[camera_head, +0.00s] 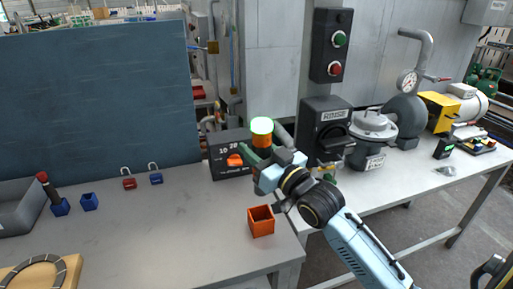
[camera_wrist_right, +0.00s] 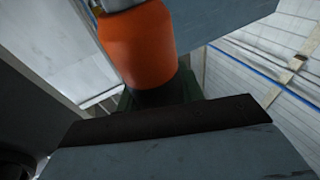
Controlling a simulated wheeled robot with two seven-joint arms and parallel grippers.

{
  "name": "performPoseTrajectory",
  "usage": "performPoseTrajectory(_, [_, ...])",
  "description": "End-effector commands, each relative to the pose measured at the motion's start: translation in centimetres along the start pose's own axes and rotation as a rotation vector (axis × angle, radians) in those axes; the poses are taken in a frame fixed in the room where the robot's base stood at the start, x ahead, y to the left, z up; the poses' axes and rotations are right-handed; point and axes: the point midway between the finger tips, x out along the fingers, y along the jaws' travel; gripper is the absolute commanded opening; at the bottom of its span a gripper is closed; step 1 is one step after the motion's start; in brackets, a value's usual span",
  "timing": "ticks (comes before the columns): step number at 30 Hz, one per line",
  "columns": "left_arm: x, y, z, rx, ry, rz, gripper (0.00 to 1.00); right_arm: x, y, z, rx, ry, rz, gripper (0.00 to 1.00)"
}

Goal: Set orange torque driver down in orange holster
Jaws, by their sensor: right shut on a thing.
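My right gripper (camera_head: 258,158) is shut on the orange torque driver (camera_head: 262,139), which also shows large in the right wrist view (camera_wrist_right: 140,45). The driver looks about upright, with a glowing pale-green top; its lower part is hidden by the gripper. The orange holster (camera_head: 262,228) is an open square box near the right front of the left table. It looks empty, though its bottom is hard to see. The gripper and driver show above the holster in the head view, apart from it.
A dark box with a dial (camera_head: 229,165) stands behind the gripper. Blue holsters (camera_head: 89,201) and a red-topped driver (camera_head: 46,187) are at the left. The table left of the orange holster is clear.

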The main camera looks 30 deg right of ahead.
Motion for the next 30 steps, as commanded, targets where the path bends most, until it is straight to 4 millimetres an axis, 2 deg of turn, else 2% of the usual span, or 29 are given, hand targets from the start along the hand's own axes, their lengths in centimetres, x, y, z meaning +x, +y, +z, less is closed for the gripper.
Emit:
performPoseTrajectory(8, [-0.9,0.0,-0.1,0.000,0.000,0.000,0.00,0.0,0.0,-0.4,0.000,0.003,0.000,0.00])
performPoseTrajectory(21, [1.8,-0.1,0.2,0.002,-0.001,-0.002,0.00,-0.8,-0.1,4.0,0.000,0.002,0.000,0.00])
performPoseTrajectory(30, [2.1,-1.2,0.7,0.008,-0.008,-0.015,0.00,-0.9,-0.1,4.7,-0.001,0.005,0.000,0.00])
